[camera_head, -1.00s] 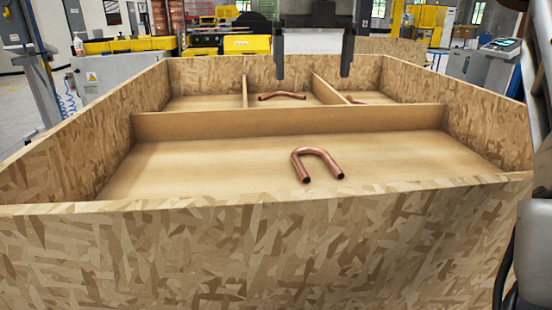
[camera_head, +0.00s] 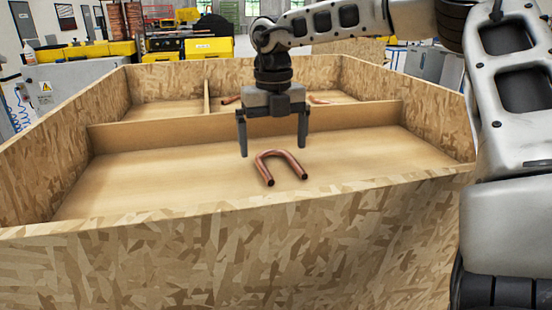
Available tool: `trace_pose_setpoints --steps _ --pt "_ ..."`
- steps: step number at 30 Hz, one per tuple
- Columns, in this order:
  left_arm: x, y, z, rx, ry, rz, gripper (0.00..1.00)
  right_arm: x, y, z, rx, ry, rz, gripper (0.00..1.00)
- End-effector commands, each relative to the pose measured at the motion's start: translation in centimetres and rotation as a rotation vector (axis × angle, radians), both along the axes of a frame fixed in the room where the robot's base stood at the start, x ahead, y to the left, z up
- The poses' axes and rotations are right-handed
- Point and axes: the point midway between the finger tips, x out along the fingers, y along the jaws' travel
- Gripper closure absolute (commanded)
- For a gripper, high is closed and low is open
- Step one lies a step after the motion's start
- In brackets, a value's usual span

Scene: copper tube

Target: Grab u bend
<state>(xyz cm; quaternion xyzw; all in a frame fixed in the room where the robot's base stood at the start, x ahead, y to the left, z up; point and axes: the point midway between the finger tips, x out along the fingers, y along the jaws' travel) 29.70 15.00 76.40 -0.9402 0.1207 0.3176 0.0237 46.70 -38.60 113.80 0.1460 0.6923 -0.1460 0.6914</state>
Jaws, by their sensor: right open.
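A copper U bend (camera_head: 281,156) lies flat on the floor of the front compartment of a chipboard crate (camera_head: 230,240), its curved end away from me and its two open ends towards me. My right gripper (camera_head: 273,150) points down above and slightly behind the U bend, its two fingers spread wide apart. Nothing is between the fingers. The left gripper is not in view.
A low divider (camera_head: 160,132) separates the front compartment from smaller rear ones. More copper tube (camera_head: 231,99) lies partly hidden in the rear middle compartment, and another piece (camera_head: 318,100) lies to its right. The front floor around the U bend is clear.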

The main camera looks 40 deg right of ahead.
Motion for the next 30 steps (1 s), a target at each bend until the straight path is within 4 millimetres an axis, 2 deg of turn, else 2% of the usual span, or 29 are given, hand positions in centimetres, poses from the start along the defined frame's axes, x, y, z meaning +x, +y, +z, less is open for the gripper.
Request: trace_pose_setpoints --steps 5,12,17,18,30 --pt "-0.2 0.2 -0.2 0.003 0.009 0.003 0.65 0.0 0.0 -1.8 0.0 0.001 -0.001 0.02" --pt "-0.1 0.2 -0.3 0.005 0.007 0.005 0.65 0.0 0.0 -2.0 0.0 -0.001 0.0 0.02" --pt "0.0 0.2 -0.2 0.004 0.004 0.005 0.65 0.0 0.0 -2.0 0.0 -0.001 0.0 0.46" --pt "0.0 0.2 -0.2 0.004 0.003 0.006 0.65 0.0 0.0 -2.0 0.0 -0.001 0.0 0.52" --pt "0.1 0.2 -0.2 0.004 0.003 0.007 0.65 0.1 0.0 -1.4 -0.001 -0.004 -0.001 0.52"
